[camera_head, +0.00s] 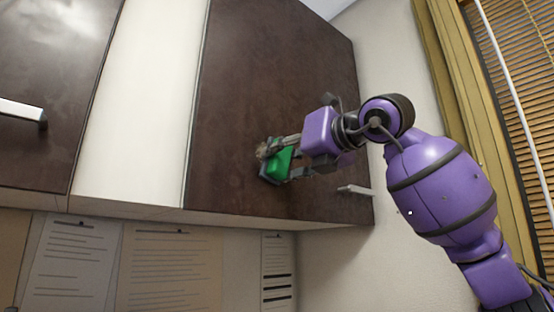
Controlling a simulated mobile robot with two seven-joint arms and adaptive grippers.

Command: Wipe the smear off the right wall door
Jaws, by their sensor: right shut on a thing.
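The right wall door (275,75) is a dark brown cabinet door at the upper middle of the head view, with a short light handle (355,190) at its lower right. My right gripper (278,162) is in front of the lower middle of this door, shut on a green sponge-like block (276,166). The block is at or very near the door surface; I cannot tell whether it touches. No smear stands out clearly on the door; the part behind the gripper and block is hidden. My left gripper is not in view.
Another dark door (50,90) with a handle (22,112) is on the left, beyond a pale panel (150,90). Papers (170,270) hang on the wall below the cabinets. A yellow curtain (440,70) and window blinds (515,60) are at the right.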

